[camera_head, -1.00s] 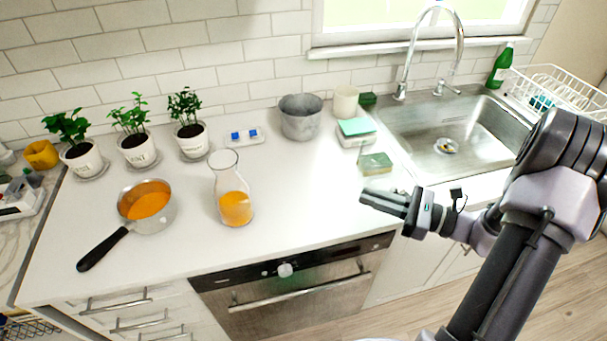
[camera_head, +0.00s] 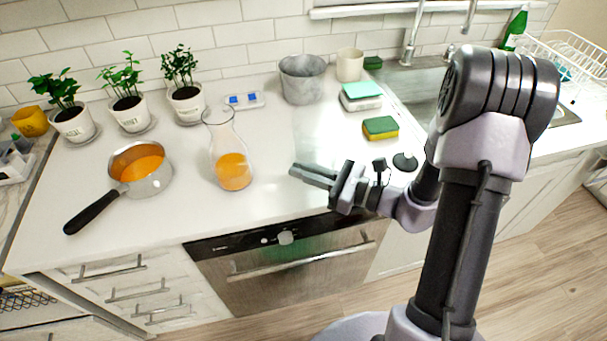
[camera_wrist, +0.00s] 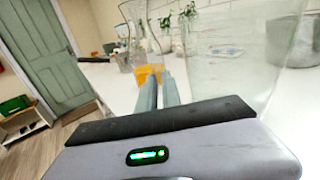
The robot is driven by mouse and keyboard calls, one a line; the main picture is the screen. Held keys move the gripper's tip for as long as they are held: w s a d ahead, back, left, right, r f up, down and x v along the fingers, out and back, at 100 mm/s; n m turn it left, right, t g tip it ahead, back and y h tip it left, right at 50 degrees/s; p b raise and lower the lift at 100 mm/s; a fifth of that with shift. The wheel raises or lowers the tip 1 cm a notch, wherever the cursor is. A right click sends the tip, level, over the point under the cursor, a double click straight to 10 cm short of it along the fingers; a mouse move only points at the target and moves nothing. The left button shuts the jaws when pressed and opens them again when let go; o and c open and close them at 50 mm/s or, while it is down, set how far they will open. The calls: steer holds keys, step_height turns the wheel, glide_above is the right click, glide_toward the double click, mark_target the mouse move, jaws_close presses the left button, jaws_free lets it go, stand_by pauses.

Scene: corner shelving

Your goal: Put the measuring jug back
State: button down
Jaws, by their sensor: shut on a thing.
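My gripper (camera_head: 300,172) is over the front of the counter, right of the glass carafe, with its fingers close together. In the wrist view the fingers (camera_wrist: 160,90) point toward the carafe. A large, pale, see-through vessel with faint markings, which looks like the measuring jug (camera_wrist: 222,75), stands close beside the fingers on the right. My gripper is shut on it, though the grip point is unclear. In the head view the jug is too clear to make out. The carafe (camera_head: 233,172) holds orange liquid and also shows in the wrist view (camera_wrist: 150,72).
A saucepan (camera_head: 142,172) of orange liquid sits left of the carafe. Behind stand several potted plants (camera_head: 187,100), a grey pot (camera_head: 302,80) and a white cup (camera_head: 349,65). A yellow-green sponge (camera_head: 380,127) lies right.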

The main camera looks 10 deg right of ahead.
steer(key=shift+f, duration=0.1)
steer(key=c, duration=1.5)
jaws_free()
